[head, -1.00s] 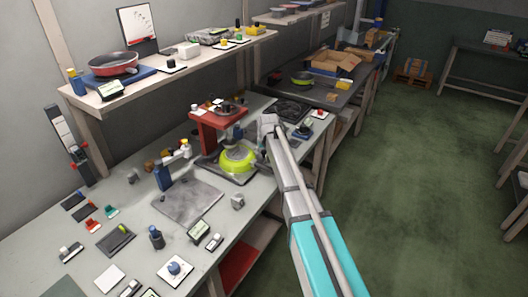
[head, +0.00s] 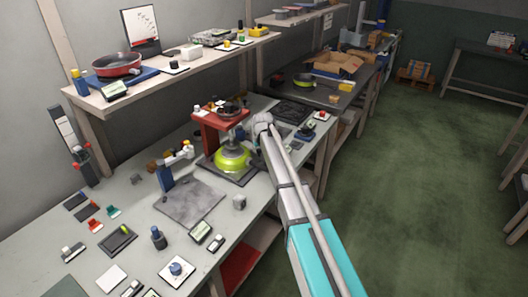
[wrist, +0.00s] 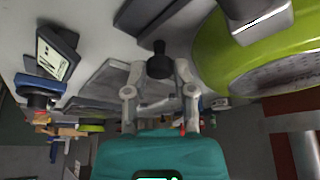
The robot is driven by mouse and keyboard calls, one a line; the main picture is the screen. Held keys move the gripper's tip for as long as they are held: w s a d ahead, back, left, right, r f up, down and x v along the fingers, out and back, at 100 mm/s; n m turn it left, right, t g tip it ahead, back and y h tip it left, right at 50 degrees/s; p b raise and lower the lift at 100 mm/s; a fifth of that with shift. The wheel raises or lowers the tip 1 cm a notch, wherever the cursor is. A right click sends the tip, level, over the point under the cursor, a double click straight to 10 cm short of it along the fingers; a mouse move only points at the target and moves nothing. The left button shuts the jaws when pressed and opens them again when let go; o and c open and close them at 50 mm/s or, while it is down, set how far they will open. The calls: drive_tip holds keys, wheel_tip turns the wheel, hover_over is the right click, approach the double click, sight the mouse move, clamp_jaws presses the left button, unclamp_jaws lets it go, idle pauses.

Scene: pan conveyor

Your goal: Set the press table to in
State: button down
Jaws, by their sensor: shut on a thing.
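The press (head: 222,119) is a red-topped stand on the bench. Below its head sits a lime-green pan (head: 232,157), which also fills the upper right of the wrist view (wrist: 212,58). The press's dark base plate (head: 240,177) shows under the pan; how the sliding table sits on it is hard to make out. My gripper (wrist: 159,78) is shut on a black knob (wrist: 159,61) beside the pan. In the head view my gripper (head: 262,122) is at the right of the press, and the knob is hidden.
A blue stand (head: 165,177) is left of the press. A shelf (head: 150,91) runs behind. The green floor on the right is open.

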drive_tip(key=shift+w+a, duration=0.15)
drive_tip(key=shift+a, duration=0.05)
drive_tip(key=shift+c, duration=2.3)
unclamp_jaws()
drive_tip(key=shift+d, duration=0.1)
drive_tip(key=shift+s+d, duration=0.55)
drive_tip(key=shift+d, duration=0.05)
drive_tip(key=shift+s+d, duration=0.6)
drive_tip(key=shift+d, duration=0.15)
drive_tip(key=shift+p+v, duration=0.8)
drive_tip(key=shift+v, duration=0.05)
drive_tip(key=p+v, duration=1.1)
drive_tip(key=v, duration=0.1)
drive_tip(key=shift+d, duration=0.2)
